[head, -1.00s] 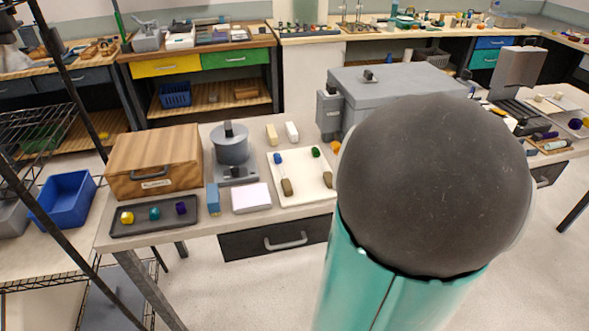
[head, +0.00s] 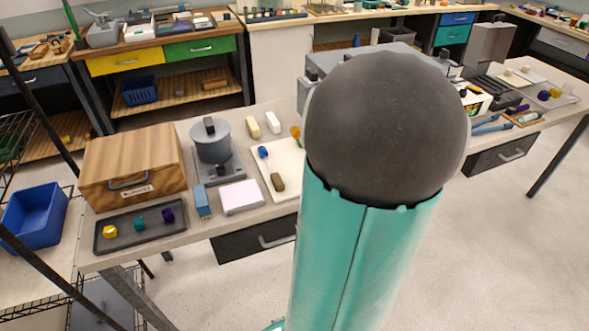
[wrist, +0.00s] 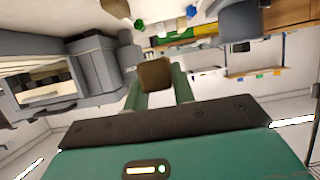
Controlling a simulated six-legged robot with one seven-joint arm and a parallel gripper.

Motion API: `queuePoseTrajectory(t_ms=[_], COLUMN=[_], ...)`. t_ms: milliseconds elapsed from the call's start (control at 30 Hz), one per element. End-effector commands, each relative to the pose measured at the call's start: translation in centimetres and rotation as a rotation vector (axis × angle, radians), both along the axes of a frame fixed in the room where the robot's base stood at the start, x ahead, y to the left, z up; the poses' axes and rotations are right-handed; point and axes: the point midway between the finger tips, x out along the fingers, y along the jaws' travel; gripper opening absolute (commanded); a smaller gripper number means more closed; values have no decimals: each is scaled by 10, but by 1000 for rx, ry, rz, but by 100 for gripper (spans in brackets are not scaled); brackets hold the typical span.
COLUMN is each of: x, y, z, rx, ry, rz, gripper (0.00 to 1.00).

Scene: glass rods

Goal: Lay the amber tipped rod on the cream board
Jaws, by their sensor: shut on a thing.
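My gripper (wrist: 158,84) is shut on a brown block-shaped end, apparently the handle of the amber tipped rod (wrist: 155,73). In the head view its amber tip (head: 296,132) shows just left of my arm, near the back right of the cream board (head: 287,156). I cannot tell its height above the board. A blue tipped rod (head: 264,153) with a brown end lies on the board. My arm hides the board's right part and the gripper in the head view. A green tip (wrist: 138,24) shows in the wrist view.
A grey pot-like device (head: 212,145), white pad (head: 241,197), blue block (head: 202,202) and wooden box (head: 130,170) stand left of the board. A dark tray (head: 140,229) holds coloured pieces. Cream and white blocks (head: 274,122) stand behind the board. A large grey case (head: 345,62) is behind my arm.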

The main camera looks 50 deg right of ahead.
Motion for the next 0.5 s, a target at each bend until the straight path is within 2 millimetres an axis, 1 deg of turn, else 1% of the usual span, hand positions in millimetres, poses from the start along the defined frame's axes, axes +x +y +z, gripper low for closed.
queuePoseTrajectory(t_ms=[33,167,400,500], x=[12,40,68,77], y=[-3,-11,-19,-22], z=[-6,-20,-56,-65], rx=[5,5,5,3], ry=[0,-1,0,0], rz=[3,3,3,1], gripper=[1,1,1,1])
